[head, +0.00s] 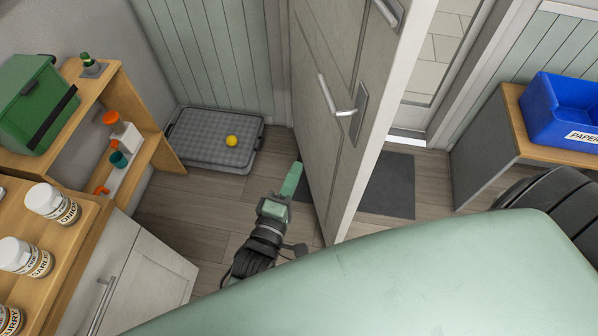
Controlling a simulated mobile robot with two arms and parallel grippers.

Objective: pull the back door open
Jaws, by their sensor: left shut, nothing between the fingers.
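The back door (335,60) is a grey panelled door that stands swung into the room, away from the frame at the right. Its lever handle (345,112) is on the face turned to the left. My left gripper (291,181) is shut and empty, low beside the left face of the door and below the handle. It is apart from the handle; whether its tip touches the door panel I cannot tell. My right gripper is not in view.
A grey pet bed (212,150) with a yellow ball (231,141) lies by the back wall. Wooden shelving (160,120) stands at the left. A dark mat (388,185) lies right of the door. A bench (510,105) with a blue bin (560,105) stands at the right.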

